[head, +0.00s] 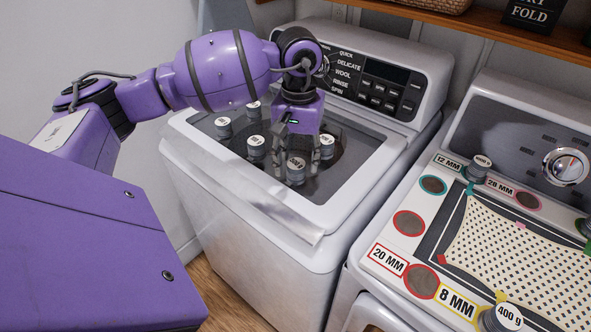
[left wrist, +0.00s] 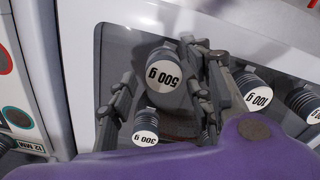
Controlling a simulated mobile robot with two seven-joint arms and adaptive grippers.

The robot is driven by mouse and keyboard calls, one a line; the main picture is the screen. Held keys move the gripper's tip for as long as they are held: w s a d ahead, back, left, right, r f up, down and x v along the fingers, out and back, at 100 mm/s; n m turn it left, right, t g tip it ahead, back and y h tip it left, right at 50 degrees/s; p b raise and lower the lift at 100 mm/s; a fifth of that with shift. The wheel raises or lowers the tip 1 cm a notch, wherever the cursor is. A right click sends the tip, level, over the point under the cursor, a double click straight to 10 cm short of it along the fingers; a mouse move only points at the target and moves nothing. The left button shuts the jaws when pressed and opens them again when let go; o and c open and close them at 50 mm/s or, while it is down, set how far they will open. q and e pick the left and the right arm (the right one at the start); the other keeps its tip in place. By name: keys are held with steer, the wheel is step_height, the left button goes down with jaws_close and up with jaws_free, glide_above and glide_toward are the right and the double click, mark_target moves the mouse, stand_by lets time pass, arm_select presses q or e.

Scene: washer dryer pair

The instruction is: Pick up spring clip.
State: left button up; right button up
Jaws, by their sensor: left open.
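I cannot make out a spring clip for certain in either view. Small coloured pieces sit at the cloth's edges on the right-hand machine, among them a red one (head: 441,259) and a teal one (head: 470,188); they are too small to identify surely. My left gripper (head: 304,158) points down over the washer's dark lid, open, its fingers on either side of a grey 500 g weight (head: 296,172). In the left wrist view, the fingers (left wrist: 163,100) spread around a 500 g weight (left wrist: 166,76); I cannot tell whether they touch it. My right gripper is not in view.
Several other labelled weights stand on the washer lid, including one (head: 256,150) left of my gripper. The washer's control panel (head: 370,80) rises behind. The right-hand machine carries a dotted cloth (head: 510,262), round red-rimmed spots and a 400 g weight (head: 503,318).

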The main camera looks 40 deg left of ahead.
mark_target(299, 164)
arm_select(q)
steer(key=shift+w+f, duration=0.15)
steer(key=shift+f, duration=1.35)
steer(key=shift+c, duration=0.5)
jaws_close()
steer(key=shift+r, duration=0.1)
